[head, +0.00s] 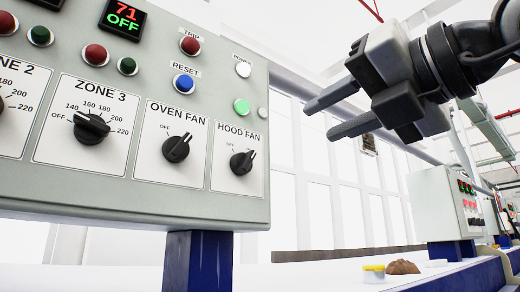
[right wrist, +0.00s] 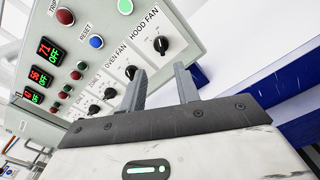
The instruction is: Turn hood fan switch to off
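The hood fan switch (head: 242,162) is a black rotary knob on a white plate labelled HOOD FAN, at the lower right of the grey control panel (head: 120,190). Its pointer is turned to the upper right, away from the OFF mark at its upper left. It also shows in the right wrist view (right wrist: 161,44), beyond the fingertips. My right gripper (head: 318,118) is open and empty, to the right of the panel and apart from the knob. Its two fingers (right wrist: 160,85) show with a gap between them in the right wrist view. My left gripper is not in view.
The oven fan knob (head: 176,148) sits just left of the hood fan knob. A blue reset button (head: 184,83) and a lit green button (head: 241,106) are above. A blue post (head: 197,260) stands below the panel. The space between panel and gripper looks clear.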

